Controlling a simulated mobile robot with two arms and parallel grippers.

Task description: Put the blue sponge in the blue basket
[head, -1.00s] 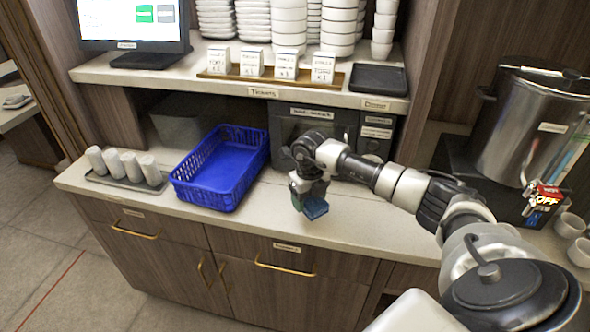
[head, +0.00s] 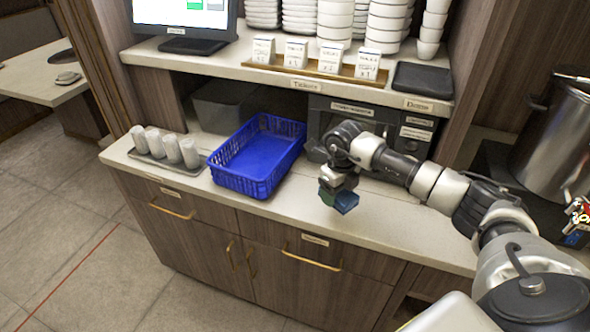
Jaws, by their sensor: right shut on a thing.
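The blue basket (head: 240,184) stands on the light counter, left of my right gripper, and looks empty. My right gripper (head: 337,194) points down over the counter and is shut on the blue sponge (head: 346,202). The sponge sticks out below the fingers, to the right of the basket and apart from it. A green patch shows beside the sponge at the fingers; I cannot tell whether it belongs to the sponge. The gap between the sponge and the counter is hard to judge. My left gripper is not in view.
A tray (head: 180,167) with several pale rolls stands left of the basket. A dark machine (head: 316,119) and a grey bin (head: 215,108) sit under the shelf (head: 285,78), which overhangs the counter's back. The counter (head: 290,205) is clear in front of the basket's right side.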

